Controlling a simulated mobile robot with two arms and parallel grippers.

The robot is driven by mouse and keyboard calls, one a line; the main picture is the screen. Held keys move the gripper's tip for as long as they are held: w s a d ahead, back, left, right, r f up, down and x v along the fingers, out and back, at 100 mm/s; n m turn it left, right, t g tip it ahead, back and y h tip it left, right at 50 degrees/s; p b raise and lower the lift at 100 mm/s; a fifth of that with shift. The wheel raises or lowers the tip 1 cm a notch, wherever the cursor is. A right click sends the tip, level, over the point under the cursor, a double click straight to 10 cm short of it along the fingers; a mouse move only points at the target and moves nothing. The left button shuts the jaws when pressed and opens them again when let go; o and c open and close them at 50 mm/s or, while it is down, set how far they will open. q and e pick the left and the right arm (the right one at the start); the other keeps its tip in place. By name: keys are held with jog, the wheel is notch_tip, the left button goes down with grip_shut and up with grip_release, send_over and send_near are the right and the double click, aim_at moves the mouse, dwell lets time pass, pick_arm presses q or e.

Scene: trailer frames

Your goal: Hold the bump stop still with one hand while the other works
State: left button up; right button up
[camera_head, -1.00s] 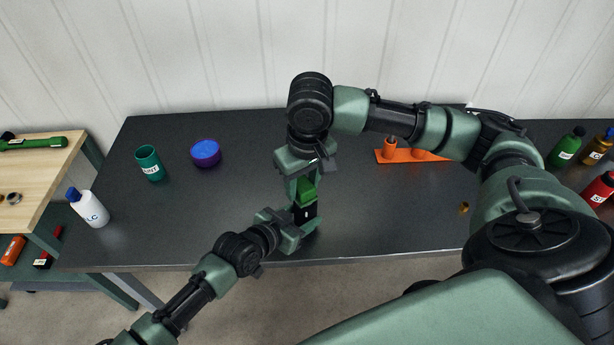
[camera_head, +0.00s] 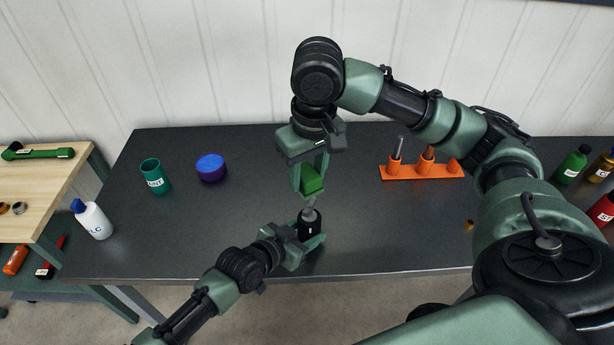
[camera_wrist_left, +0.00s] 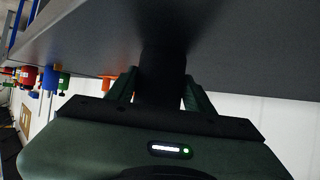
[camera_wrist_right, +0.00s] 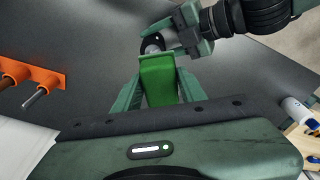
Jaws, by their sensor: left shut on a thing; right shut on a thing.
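The bump stop (camera_head: 309,229) is a dark, short cylinder with a grey top, near the table's front edge. My left gripper (camera_head: 307,238) is shut around it from the front; in the left wrist view the dark body (camera_wrist_left: 162,75) sits between the fingers. My right gripper (camera_head: 311,182) is shut on a green block-like piece (camera_head: 312,181) above the bump stop. A grey part shows between the two; I cannot tell which it belongs to. In the right wrist view the green piece (camera_wrist_right: 158,80) is between the fingers, with the bump stop's pale round top (camera_wrist_right: 152,44) beyond it.
A teal cup (camera_head: 154,178), a blue-purple round container (camera_head: 211,168) and a white bottle (camera_head: 94,220) are at the left. A small brass piece (camera_head: 469,226) lies near the right front. The table's middle left is clear.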

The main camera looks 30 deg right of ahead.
dwell(0.3)
pick_arm(q)
jog(key=o, duration=1.1)
jog(key=shift+c, duration=0.2)
jog(key=v, duration=1.2)
jog(key=shift+a+f, duration=0.1)
